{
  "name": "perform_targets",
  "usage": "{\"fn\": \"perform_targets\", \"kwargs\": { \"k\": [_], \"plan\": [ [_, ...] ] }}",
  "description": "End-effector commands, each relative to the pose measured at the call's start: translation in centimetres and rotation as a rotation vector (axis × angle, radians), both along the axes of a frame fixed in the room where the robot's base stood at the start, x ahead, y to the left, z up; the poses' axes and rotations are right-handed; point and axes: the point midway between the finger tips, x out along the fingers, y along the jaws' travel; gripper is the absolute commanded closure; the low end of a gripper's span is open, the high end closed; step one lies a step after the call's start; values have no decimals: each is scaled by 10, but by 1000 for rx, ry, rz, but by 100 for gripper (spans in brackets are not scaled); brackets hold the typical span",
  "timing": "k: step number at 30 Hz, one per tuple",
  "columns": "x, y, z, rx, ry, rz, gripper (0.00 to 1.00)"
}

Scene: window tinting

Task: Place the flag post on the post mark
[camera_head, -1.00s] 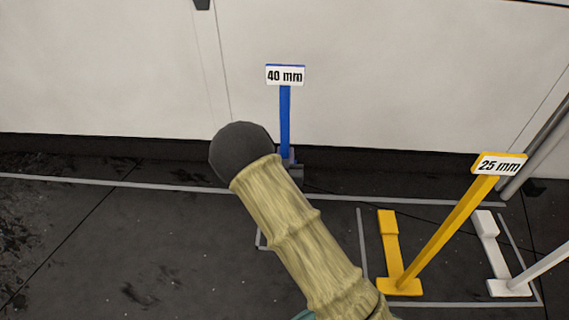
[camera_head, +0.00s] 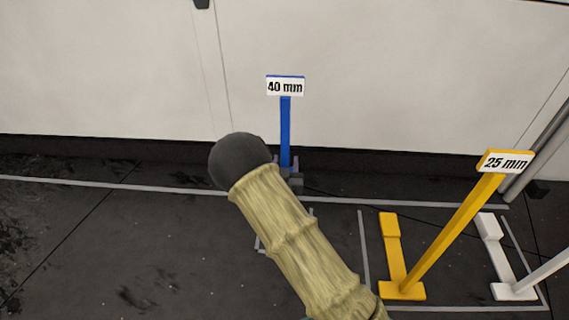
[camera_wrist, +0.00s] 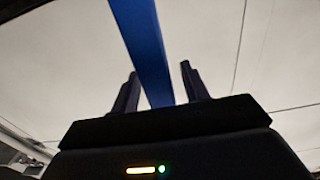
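The blue flag post (camera_head: 285,130) with its "40 mm" sign (camera_head: 286,87) stands nearly upright in front of the white panel in the head view. Its foot is hidden behind my arm. My gripper (camera_head: 291,179) shows only as a small grey part at the post's lower end. In the wrist view the blue post (camera_wrist: 148,55) runs between the two dark fingers of my gripper (camera_wrist: 160,90). Slim gaps show beside it there, but the post moves with my gripper, so it looks held. A grey outline (camera_head: 259,243) on the floor, partly behind my arm, may be the post mark.
A yellow "25 mm" post (camera_head: 450,235) leans right from its foot on the floor. A white post (camera_head: 500,260) stands beside it inside a taped area. A long grey tape line (camera_head: 130,186) runs along the panel. The dark floor at left is clear.

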Motion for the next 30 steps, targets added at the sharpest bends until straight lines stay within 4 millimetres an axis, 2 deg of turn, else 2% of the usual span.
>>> {"fn": "perform_targets", "kwargs": {
  "k": [5, 8, 11, 22, 27, 30],
  "plan": [
    [-1, 0, 4, 0, 1, 0, 55],
    [-10, 1, 4, 0, 3, 0, 55],
    [-25, 1, 6, -2, 4, 1, 55],
    [-97, 4, 6, -3, 5, 3, 55],
    [-117, 4, 3, -1, 2, 0, 55],
    [-120, 4, 3, 0, 0, 1, 55]
  ]
}}
